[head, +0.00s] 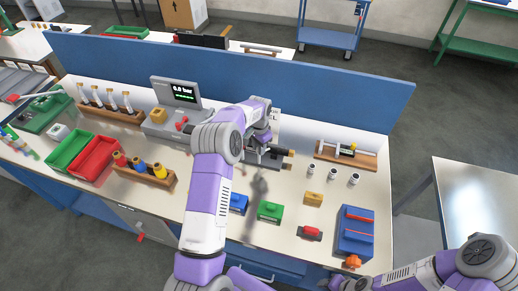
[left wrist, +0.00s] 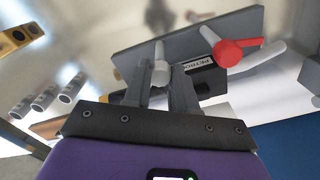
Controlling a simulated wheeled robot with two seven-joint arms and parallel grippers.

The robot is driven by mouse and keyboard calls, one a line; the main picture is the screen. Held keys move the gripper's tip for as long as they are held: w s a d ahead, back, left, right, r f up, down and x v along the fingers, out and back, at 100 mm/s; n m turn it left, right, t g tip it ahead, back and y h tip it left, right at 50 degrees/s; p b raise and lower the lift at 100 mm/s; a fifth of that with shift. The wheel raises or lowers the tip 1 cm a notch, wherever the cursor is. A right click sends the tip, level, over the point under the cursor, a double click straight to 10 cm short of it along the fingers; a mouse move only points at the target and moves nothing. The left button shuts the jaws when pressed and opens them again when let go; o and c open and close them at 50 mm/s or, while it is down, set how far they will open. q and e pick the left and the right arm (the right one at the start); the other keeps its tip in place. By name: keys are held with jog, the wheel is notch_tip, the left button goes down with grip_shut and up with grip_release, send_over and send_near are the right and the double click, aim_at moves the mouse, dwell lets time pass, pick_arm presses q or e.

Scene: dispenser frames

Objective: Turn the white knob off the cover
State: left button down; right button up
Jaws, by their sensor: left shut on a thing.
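My left gripper (left wrist: 162,88) is shut on the white knob (left wrist: 160,62), a pale, slim piece between its two fingers in the left wrist view. The knob stands in front of a grey plate-like part (left wrist: 140,38), the likely cover. In the head view my left gripper (head: 262,137) is over a grey fixture (head: 268,158) at the middle back of the bench, and the knob is hidden there. A red knob with a white stem (left wrist: 235,50) is right of the fingers in the left wrist view. My right arm enters at the lower right; its fingertips do not show.
A grey gauge box with a display (head: 180,95) stands left of the fixture. A wooden stand (head: 345,155) and several small white cylinders are to the right. Green and blue blocks lie in front. A blue panel (head: 300,85) closes the bench's back. A blue box (head: 355,235) is at front right.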

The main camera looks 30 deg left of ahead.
pick_arm(q)
jog(key=m, duration=0.3)
jog(key=shift+m, duration=0.3)
jog(key=shift+m+b, duration=0.3)
jog(key=shift+m, duration=1.2)
jog(key=shift+r, duration=0.1)
jog(key=c, duration=0.9)
grip_release()
notch_tip(320, 180, up, 8)
jog(key=shift+f, duration=0.25)
